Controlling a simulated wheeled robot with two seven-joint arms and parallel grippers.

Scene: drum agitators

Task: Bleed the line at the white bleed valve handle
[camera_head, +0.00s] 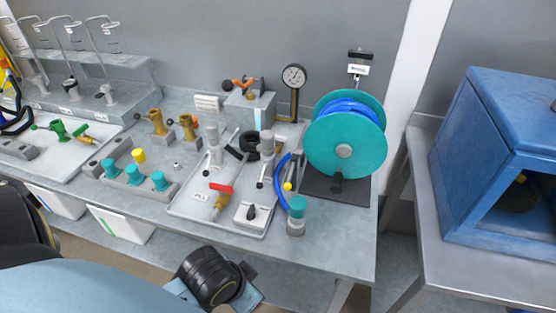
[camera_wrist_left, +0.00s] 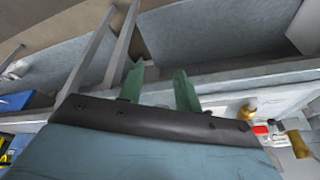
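I cannot single out a white bleed valve handle for certain. In the head view, a light tray (camera_head: 190,207) in the middle of the bench holds two pale upright valve bodies (camera_head: 214,148) (camera_head: 266,148), a brass valve with a red lever (camera_head: 220,187) and a white block with a black knob (camera_head: 252,215). In the left wrist view my left gripper (camera_wrist_left: 159,70) has two green fingers apart, with nothing between them. The bench edge lies beyond them, and a small red part (camera_wrist_left: 261,130) shows at right. My right gripper is out of view.
A teal reel with blue hose (camera_head: 344,150) stands at the bench's right end, near a pressure gauge (camera_head: 293,76). Teal-capped fittings (camera_head: 134,174) stand left of the tray. A blue cabinet (camera_head: 490,150) stands on a separate table at right. White bins (camera_head: 120,224) are below the bench.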

